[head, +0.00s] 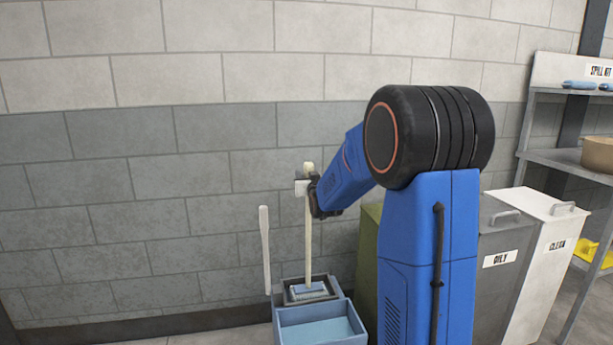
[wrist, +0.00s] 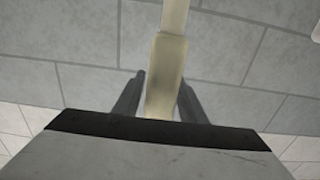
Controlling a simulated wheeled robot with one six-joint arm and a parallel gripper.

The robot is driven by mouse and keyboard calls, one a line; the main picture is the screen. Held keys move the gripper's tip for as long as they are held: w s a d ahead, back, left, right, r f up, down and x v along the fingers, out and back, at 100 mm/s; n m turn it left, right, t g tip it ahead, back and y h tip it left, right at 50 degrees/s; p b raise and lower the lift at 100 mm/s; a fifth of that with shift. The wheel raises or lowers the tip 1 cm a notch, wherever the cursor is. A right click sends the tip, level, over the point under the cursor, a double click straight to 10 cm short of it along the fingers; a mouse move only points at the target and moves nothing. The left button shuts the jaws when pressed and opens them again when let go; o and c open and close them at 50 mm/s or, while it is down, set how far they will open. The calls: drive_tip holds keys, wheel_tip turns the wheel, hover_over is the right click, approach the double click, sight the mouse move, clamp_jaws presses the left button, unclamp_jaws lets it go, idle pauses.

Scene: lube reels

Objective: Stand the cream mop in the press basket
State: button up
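The cream mop (head: 308,238) stands nearly upright in the head view, its lower end inside the dark-rimmed press basket (head: 289,299). The basket sits at the back of a blue-grey bucket (head: 322,333). My gripper (head: 312,192) is at the upper part of the mop handle. In the wrist view, my gripper's two dark fingers (wrist: 162,92) lie on either side of the cream handle (wrist: 168,62) and look closed on it. The mop's head is mostly hidden in the basket, so whether it touches the bottom does not show.
A pale upright lever (head: 265,245) rises from the bucket's left side. A block wall stands close behind. To the right are an olive cabinet (head: 368,255), a grey oily bin (head: 500,262), a white clean bin (head: 540,260) and a shelf (head: 565,158). Floor left of the bucket is clear.

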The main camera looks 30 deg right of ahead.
drive_tip(key=shift+o, duration=0.3)
drive_tip(key=shift+r, duration=0.1)
drive_tip(key=shift+s, duration=0.1)
drive_tip(key=v, duration=1.2)
drive_tip(key=s+a+f+n+g+y, duration=0.1)
drive_tip(key=s+a+f+g, duration=0.3)
drive_tip(key=s, duration=0.9)
drive_tip(key=s+a+f+n+g+y, duration=0.1)
drive_tip(key=s+a+f+g, duration=0.3)
drive_tip(key=s+a, duration=0.4)
drive_tip(key=s+a+f+n+g+y, duration=0.1)
drive_tip(key=s+a+f+g+y, duration=0.2)
drive_tip(key=s, duration=1.7)
drive_tip(key=a+f+g, duration=0.1)
drive_tip(key=a+f, duration=0.1)
drive_tip(key=a, duration=0.2)
drive_tip(key=shift+g, duration=0.3)
